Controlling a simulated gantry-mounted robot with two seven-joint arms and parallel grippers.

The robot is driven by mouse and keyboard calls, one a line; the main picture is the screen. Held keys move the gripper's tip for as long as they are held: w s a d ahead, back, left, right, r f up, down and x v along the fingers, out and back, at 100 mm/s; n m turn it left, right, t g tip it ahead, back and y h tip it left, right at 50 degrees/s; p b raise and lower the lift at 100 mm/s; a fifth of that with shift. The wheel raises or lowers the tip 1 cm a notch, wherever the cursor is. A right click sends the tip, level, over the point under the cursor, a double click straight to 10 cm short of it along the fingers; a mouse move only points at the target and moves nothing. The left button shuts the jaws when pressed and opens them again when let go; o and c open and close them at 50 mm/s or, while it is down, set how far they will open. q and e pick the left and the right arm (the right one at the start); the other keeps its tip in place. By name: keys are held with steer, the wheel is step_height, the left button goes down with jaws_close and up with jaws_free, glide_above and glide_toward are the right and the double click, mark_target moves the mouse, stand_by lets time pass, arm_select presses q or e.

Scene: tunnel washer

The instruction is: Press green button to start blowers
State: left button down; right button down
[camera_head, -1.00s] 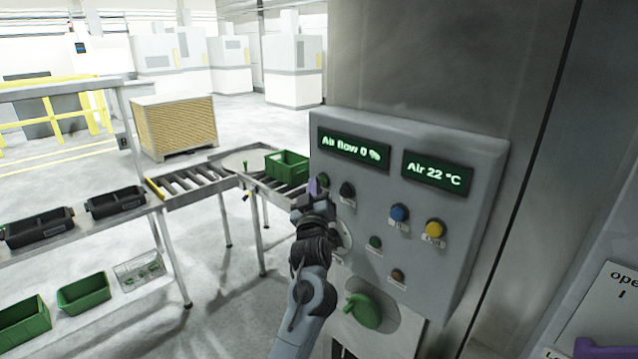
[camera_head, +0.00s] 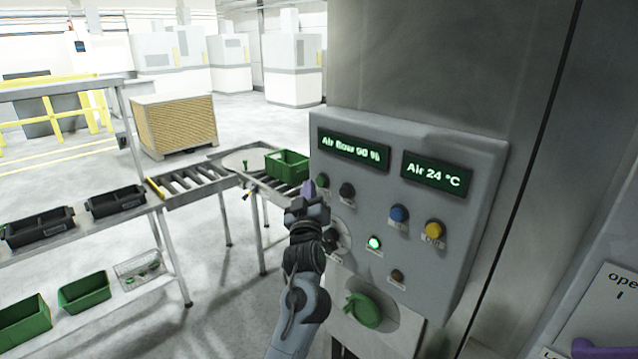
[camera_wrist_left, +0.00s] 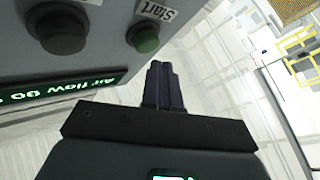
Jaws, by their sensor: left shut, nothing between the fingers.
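The green button (camera_head: 322,180) is at the upper left of the grey control panel (camera_head: 460,265). In the left wrist view the green button (camera_wrist_left: 146,40) has a "Start" label beside it and stands proud of the panel. My left gripper (camera_head: 308,189) is shut and empty, its purple fingers just left of the button. In the wrist view the fingers (camera_wrist_left: 164,84) are apart from the button, with a gap between. The air flow display (camera_head: 353,149) reads 90 %, and the air display (camera_head: 437,175) reads 24 °C. A small green lamp (camera_head: 375,243) is lit. My right gripper is not in view.
A black button (camera_head: 347,191), a blue button (camera_head: 399,214) and a yellow button (camera_head: 434,230) share the panel. A large green knob (camera_head: 363,310) is below. A roller conveyor (camera_head: 190,186) with a green crate (camera_head: 287,164) stands left, behind my arm.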

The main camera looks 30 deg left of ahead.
arm_select(q)
steer(key=shift+s+a+p, duration=0.25)
steer(key=shift+s+p, duration=0.05)
steer(key=shift+s, duration=0.95)
steer(key=shift+s+a+p, duration=0.2)
steer(key=shift+s+p, duration=0.05)
steer(key=shift+s, duration=0.95)
steer(key=s+d+f+m+g+h+p, duration=0.15)
steer(key=s+f, duration=0.25)
steer(key=f, duration=0.5)
steer(key=s+d+f+m+g+h+p, duration=0.1)
steer(key=s+f+m+h+p, duration=0.2)
steer(key=f, duration=0.7)
steer(key=s+d+f+m+g+h+p, duration=0.2)
steer(key=s+d+f, duration=0.2)
steer(key=s, duration=0.2)
steer(key=s+d+f+m+g+h+p, duration=0.1)
steer(key=s+d+f+m+h+p, duration=0.1)
steer(key=s+d+f+m, duration=0.25)
steer(key=s+d+m+g+h, duration=0.1)
steer(key=s+d+g, duration=0.3)
steer(key=s, duration=0.6)
steer(key=s+d+f+m+g+h, duration=0.1)
steer(key=s+d+g, duration=0.4)
steer(key=s, duration=0.5)
steer(key=shift+s+f+m+h+p, duration=0.3)
steer(key=shift+m+h+p, duration=0.05)
steer(key=shift+m+h, duration=0.3)
